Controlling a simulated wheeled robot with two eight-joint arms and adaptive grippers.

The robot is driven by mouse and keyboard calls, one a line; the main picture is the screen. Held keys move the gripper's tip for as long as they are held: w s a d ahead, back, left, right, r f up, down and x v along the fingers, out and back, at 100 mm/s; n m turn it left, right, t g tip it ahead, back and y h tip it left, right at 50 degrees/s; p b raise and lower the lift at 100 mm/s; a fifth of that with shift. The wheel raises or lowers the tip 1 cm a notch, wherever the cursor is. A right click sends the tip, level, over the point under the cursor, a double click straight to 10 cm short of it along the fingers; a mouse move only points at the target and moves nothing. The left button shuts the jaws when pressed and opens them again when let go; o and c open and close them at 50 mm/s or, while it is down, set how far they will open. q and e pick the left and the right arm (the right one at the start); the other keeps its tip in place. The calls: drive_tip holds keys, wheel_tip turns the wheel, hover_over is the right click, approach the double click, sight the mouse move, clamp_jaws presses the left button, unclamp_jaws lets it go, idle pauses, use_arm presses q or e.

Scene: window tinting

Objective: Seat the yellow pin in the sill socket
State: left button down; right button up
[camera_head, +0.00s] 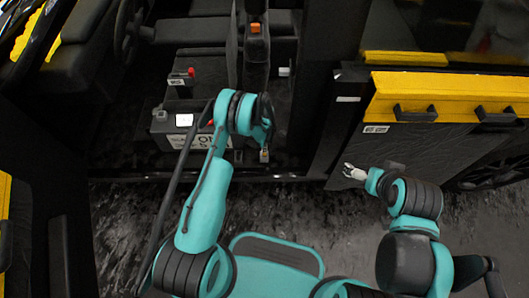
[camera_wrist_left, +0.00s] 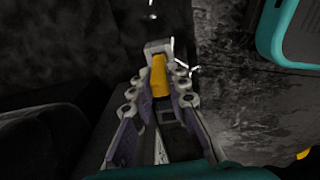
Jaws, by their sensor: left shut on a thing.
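The yellow pin (camera_wrist_left: 159,76) is between the fingers of my left gripper (camera_wrist_left: 158,92) in the left wrist view, and the gripper is shut on it. A pale grey block (camera_wrist_left: 158,47) shows at the pin's far end; I cannot tell if it is a fingertip part or the socket. In the head view my left gripper (camera_head: 264,156) points down just above the door sill (camera_head: 225,176). The sill socket cannot be made out, and contact with the pin cannot be told.
A dark box with labels (camera_head: 180,135) stands inside the doorway, left of my left gripper. A black post with an orange button (camera_head: 255,28) rises behind. A dark door with a yellow top (camera_head: 450,95) stands at right. The speckled floor (camera_head: 125,215) is clear at left.

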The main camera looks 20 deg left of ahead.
use_arm(q)
wheel_tip(320, 180, down, 4)
drive_tip(key=shift+f+b, duration=0.1)
drive_tip(key=shift+b, duration=0.9)
drive_tip(key=c, duration=1.5)
unclamp_jaws()
